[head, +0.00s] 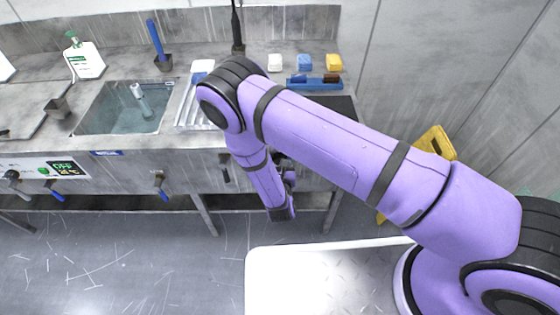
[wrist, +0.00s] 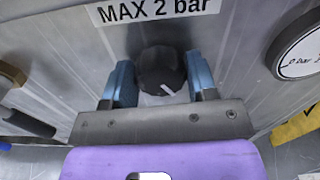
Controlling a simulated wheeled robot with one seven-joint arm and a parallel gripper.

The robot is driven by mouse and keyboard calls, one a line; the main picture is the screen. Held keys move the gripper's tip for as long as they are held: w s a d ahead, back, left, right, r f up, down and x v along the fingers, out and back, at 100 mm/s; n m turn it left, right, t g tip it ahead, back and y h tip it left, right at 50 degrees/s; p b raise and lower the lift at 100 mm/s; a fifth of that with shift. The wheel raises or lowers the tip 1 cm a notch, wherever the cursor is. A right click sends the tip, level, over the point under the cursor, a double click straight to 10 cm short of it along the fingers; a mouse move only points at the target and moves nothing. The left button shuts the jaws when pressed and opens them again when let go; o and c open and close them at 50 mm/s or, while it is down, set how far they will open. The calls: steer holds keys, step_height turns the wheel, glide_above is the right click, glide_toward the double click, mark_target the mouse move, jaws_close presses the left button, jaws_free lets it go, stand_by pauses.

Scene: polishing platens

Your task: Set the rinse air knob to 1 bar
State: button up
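The rinse air knob (wrist: 160,68) is a round black knob on a grey metal panel in the wrist view. Its white pointer mark is on the lower part of its face, pointing down and slightly right. My gripper (wrist: 161,75) has one blue finger at each side of the knob, very close to it. I cannot tell whether the fingers press on the knob. A white gauge (wrist: 299,50) is cut off at the right edge. Its "0 bar" mark shows, but I see no needle. In the head view my arm hides the knob.
A "MAX 2 bar" label (wrist: 158,10) is above the knob. A brass-coloured fitting (wrist: 11,73) with a dark handle is at the left. In the head view, a sink (head: 120,115) and several blue-handled taps line the counter. A yellow object (head: 436,142) stands at the right.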

steer(key=c, duration=0.4)
steer(key=shift+n, duration=0.4)
steer(key=n, duration=0.4)
steer(key=shift+a+n, duration=0.15)
steer(key=shift+n, duration=0.25)
steer(key=n, duration=0.6)
steer(key=shift+f, duration=0.15)
steer(key=n, duration=0.6)
steer(key=shift+f+n, duration=0.1)
steer(key=shift+n, duration=0.2)
steer(key=n, duration=0.5)
steer(key=shift+n, duration=0.3)
